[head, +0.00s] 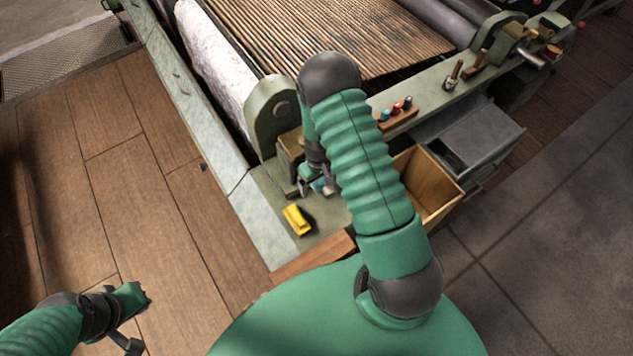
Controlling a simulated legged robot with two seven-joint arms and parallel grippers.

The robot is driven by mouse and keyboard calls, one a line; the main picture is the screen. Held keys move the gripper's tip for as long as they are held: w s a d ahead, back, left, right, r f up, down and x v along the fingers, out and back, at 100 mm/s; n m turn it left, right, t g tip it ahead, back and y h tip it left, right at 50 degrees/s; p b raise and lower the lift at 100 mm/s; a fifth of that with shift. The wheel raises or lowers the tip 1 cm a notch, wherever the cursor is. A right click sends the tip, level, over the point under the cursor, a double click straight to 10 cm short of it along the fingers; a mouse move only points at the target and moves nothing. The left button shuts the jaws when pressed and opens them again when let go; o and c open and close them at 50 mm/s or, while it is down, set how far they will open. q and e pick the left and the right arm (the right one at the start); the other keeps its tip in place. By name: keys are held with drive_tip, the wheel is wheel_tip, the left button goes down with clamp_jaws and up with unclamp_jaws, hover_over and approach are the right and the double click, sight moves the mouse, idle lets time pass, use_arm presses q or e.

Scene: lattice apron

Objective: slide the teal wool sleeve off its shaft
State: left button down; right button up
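My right gripper (318,187) points down over the green end of the machine, partly behind my own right forearm. A small blue-teal piece (320,186) shows between or just behind its grey fingers. It may be the wool sleeve, but it is too small and too covered to be sure. I cannot tell whether the fingers touch it, and its shaft cannot be made out. My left gripper (137,322) is at the lower left over the wooden floor, away from the machine. Its finger opening is unclear.
A yellow block (297,219) lies on the machine's end ledge. A wooden box (428,185) and a grey metal drawer (478,140) stand to the right. A rack of coloured pegs (398,114) sits on the rail. A white roller (215,65) lies beyond.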

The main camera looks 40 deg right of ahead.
sight(333, 193)
drive_tip(key=shift+w+d+f, duration=0.1)
drive_tip(key=shift+d+f, duration=0.2)
drive_tip(key=shift+d, duration=0.35)
drive_tip(key=c, duration=0.5)
drive_tip(key=shift+d+f, duration=0.15)
drive_tip(key=shift+d, duration=0.2)
drive_tip(key=c, duration=0.4)
drive_tip(key=shift+a+r, duration=0.2)
drive_tip(key=shift+a, duration=0.15)
drive_tip(key=shift+c, duration=1.2)
drive_tip(key=shift+s+a, duration=0.25)
drive_tip(key=shift+a, duration=0.05)
drive_tip(key=shift+c, duration=1.2)
drive_tip(key=shift+s+d, duration=0.2)
drive_tip(key=shift+s, duration=0.9)
drive_tip(key=shift+s+a, duration=0.3)
drive_tip(key=shift+s, duration=1.5)
use_arm(q)
drive_tip(key=shift+w+d+r, duration=0.1)
drive_tip(key=shift+d+r, duration=0.2)
drive_tip(key=shift+d, duration=0.45)
use_arm(e)
drive_tip(key=s, duration=0.6)
drive_tip(key=shift+s+a, duration=0.15)
drive_tip(key=shift+a, duration=0.25)
